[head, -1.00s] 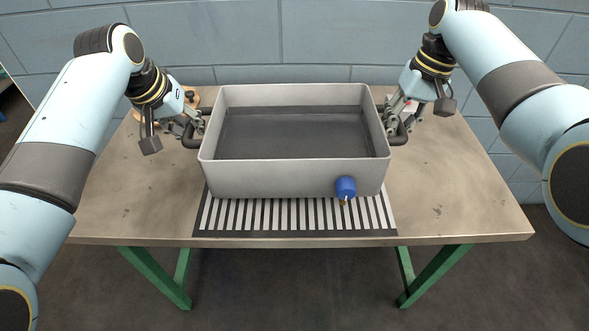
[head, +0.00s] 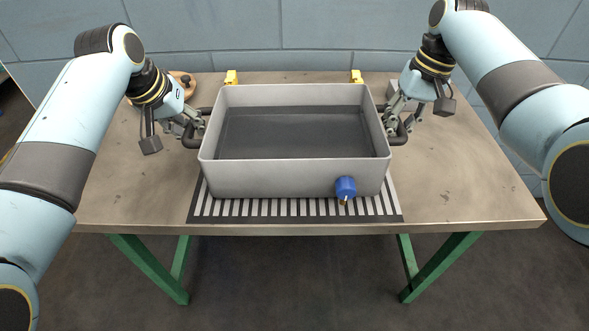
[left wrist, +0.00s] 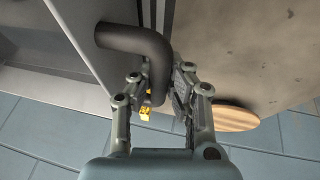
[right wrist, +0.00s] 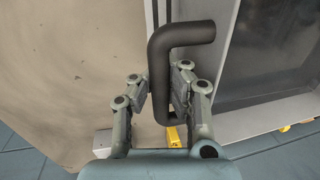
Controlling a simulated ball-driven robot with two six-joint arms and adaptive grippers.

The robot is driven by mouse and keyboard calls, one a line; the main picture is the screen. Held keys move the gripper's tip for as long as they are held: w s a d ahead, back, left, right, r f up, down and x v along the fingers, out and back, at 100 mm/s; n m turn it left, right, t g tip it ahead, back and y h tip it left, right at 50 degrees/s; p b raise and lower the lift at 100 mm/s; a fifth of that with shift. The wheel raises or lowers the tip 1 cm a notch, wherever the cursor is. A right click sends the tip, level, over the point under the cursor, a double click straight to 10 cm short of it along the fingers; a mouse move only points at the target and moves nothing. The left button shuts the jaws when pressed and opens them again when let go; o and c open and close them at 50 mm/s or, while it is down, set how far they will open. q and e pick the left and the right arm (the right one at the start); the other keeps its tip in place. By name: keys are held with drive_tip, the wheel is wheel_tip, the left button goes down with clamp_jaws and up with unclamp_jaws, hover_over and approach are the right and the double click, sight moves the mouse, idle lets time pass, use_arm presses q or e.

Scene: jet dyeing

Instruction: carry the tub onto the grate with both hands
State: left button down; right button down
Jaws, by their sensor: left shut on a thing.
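The grey open tub (head: 290,178) is level in the head view, with a blue valve (head: 345,187) on its front wall. It overlaps the striped grate (head: 210,208), hiding most of it; any gap beneath is hard to judge. My left gripper (head: 196,128) is shut on the dark left handle, which shows between its fingers in the left wrist view (left wrist: 157,80). My right gripper (head: 398,122) has its fingers closed around the right handle, also seen in the right wrist view (right wrist: 160,85).
Two yellow blocks (head: 231,77) (head: 357,76) stand behind the tub near the table's back edge. A round wooden piece (head: 186,77) lies at the back left, near my left arm.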

use_arm(q)
drive_tip(key=shift+a+f+b, duration=0.25)
drive_tip(key=shift+f+b, duration=0.05)
drive_tip(key=shift+f, duration=0.3)
use_arm(e)
drive_tip(key=shift+d+f, duration=0.3)
drive_tip(key=shift+f, duration=0.3)
use_arm(q)
drive_tip(key=c, duration=1.5)
unclamp_jaws()
drive_tip(key=shift+r, duration=0.15)
use_arm(e)
drive_tip(key=c, duration=1.6)
unclamp_jaws()
drive_tip(key=shift+r, duration=0.15)
drive_tip(key=shift+c, duration=0.2)
use_arm(q)
drive_tip(key=shift+o, duration=0.6)
drive_tip(key=shift+d, duration=0.1)
use_arm(e)
drive_tip(key=shift+o, duration=1.1)
drive_tip(key=shift+a, duration=0.2)
use_arm(q)
drive_tip(key=shift+d, duration=0.1)
